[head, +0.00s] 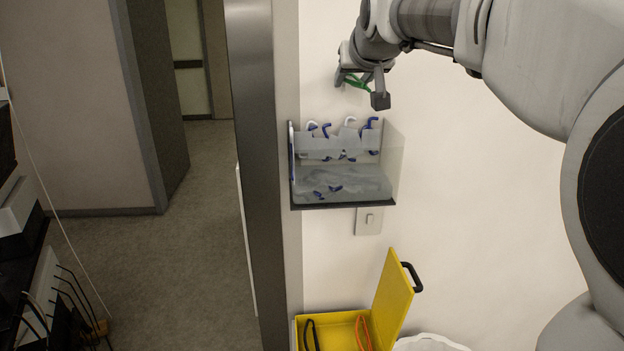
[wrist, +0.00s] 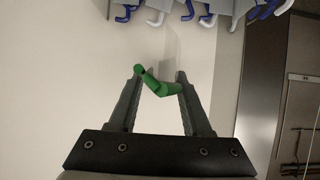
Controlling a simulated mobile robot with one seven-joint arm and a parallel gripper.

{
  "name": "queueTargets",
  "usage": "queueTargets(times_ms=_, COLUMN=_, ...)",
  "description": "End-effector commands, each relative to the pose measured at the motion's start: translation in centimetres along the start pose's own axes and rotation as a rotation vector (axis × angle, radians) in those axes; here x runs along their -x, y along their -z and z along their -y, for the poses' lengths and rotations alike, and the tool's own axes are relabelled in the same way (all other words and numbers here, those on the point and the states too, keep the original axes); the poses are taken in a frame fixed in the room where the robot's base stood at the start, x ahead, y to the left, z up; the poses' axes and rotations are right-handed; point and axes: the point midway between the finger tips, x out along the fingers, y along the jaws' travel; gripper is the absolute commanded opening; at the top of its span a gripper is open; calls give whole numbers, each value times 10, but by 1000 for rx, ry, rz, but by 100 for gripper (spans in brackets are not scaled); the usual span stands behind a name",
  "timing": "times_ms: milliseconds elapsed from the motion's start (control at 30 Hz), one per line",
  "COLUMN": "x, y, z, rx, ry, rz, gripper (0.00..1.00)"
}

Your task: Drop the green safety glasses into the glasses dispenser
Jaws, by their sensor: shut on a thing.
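My gripper (head: 364,86) is shut on the green safety glasses (head: 358,82), above the glasses dispenser and near the wall. In the wrist view the green glasses (wrist: 156,84) lie between the two fingertips of my gripper (wrist: 158,80); only a green bent part shows clearly. The glasses dispenser (head: 396,165) is a clear box on the wall, holding several glasses with blue and white temple tips. Its glasses also show at the top of the wrist view, apart from the held pair.
A light switch (head: 369,221) is on the wall below the dispenser. An open yellow box (head: 393,300) with a black and an orange item stands lower down. A metal door frame (head: 256,150) runs left of the dispenser. Open floor (head: 200,230) lies further left.

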Motion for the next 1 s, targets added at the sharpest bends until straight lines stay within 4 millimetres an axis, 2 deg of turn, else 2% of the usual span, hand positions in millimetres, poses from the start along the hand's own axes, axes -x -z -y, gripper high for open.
queueTargets(times_ms=33, x=-5, y=-10, z=0, rx=0, ry=0, rz=-1, gripper=0)
queueTargets(times_ms=133, x=-9, y=-17, z=0, rx=0, ry=0, rz=-2, gripper=0)
queueTargets(times_ms=467, x=-10, y=-19, z=0, rx=0, ry=0, rz=-2, gripper=0)
queueTargets(times_ms=500, x=-10, y=-19, z=0, rx=0, ry=0, rz=-2, gripper=52)
queueTargets(times_ms=667, x=-10, y=-19, z=0, rx=0, ry=0, rz=-1, gripper=81)
queueTargets(times_ms=700, x=-10, y=-19, z=0, rx=0, ry=0, rz=-1, gripper=84)
queueTargets(times_ms=1000, x=-9, y=-19, z=0, rx=0, ry=1, rz=-1, gripper=84)
